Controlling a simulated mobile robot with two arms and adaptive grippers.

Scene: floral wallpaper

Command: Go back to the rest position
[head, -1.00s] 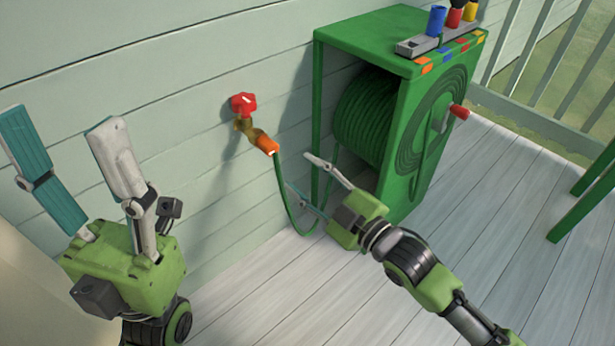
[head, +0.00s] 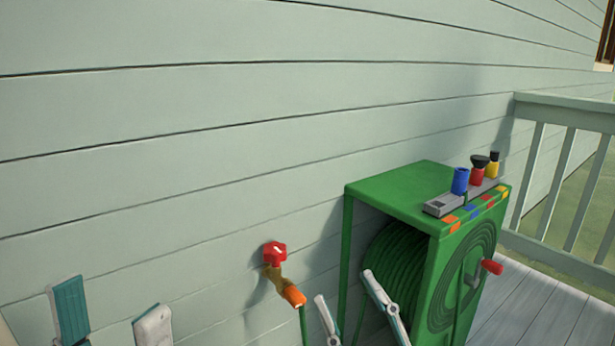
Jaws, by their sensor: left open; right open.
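My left gripper (head: 112,320) shows at the bottom left, its two fingers spread apart and empty in front of the wall. My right gripper (head: 354,312) shows at the bottom middle, open and empty, its fingers spread in front of the green hose reel cabinet's left side. The bodies of both grippers are cut off by the lower edge. A brass tap (head: 272,274) with a red handle is on the wall between them. An orange connector (head: 294,296) is on its spout, with the green hose (head: 304,325) hanging from it.
The green hose reel cabinet (head: 405,190) stands right of the tap, with a red crank knob (head: 491,267) on its side. A grey rack (head: 440,206) on top holds blue, red and yellow nozzles. A railing (head: 565,115) stands behind. Deck (head: 525,305) shows at the lower right.

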